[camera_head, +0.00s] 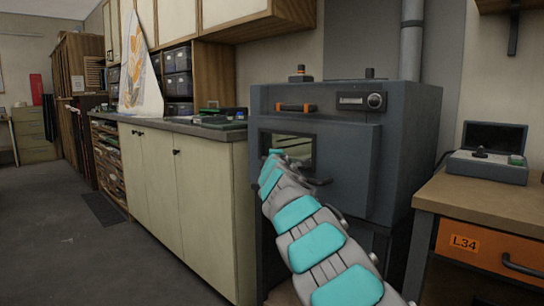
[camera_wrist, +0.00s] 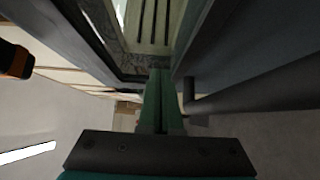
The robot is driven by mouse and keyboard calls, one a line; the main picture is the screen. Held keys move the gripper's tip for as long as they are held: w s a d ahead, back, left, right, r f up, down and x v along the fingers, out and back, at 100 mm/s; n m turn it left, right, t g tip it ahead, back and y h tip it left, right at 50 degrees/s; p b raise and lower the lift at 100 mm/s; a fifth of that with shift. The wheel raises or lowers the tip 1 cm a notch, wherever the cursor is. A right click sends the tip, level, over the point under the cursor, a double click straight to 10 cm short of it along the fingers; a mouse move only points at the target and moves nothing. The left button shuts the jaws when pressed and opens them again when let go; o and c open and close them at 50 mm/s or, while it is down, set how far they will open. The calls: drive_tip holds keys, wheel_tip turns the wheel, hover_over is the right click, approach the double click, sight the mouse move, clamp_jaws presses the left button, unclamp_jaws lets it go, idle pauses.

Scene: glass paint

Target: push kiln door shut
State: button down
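The dark grey kiln (camera_head: 410,150) stands against the wall in the head view. Its front door (camera_head: 345,150) has a small window (camera_head: 300,153) and a dark handle (camera_head: 320,181). My gripper (camera_head: 276,153) is in front of the window, partly hidden by my arm. In the wrist view my gripper's green fingers (camera_wrist: 160,100) are together with nothing between them. A dark panel with a bar handle (camera_wrist: 250,92) lies to their right, and a pale slotted surface (camera_wrist: 155,25) shows beyond them. I cannot tell how far the door stands open.
A counter with pale cabinets (camera_head: 160,185) adjoins the kiln on the left. A wooden bench with an orange drawer (camera_head: 488,248) stands close on the right, carrying a grey device (camera_head: 487,168). The floor (camera_head: 70,240) at left is mostly clear.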

drive_tip(key=shift+w+d, duration=0.1)
drive_tip(key=shift+d, duration=0.25)
drive_tip(key=shift+f, duration=0.1)
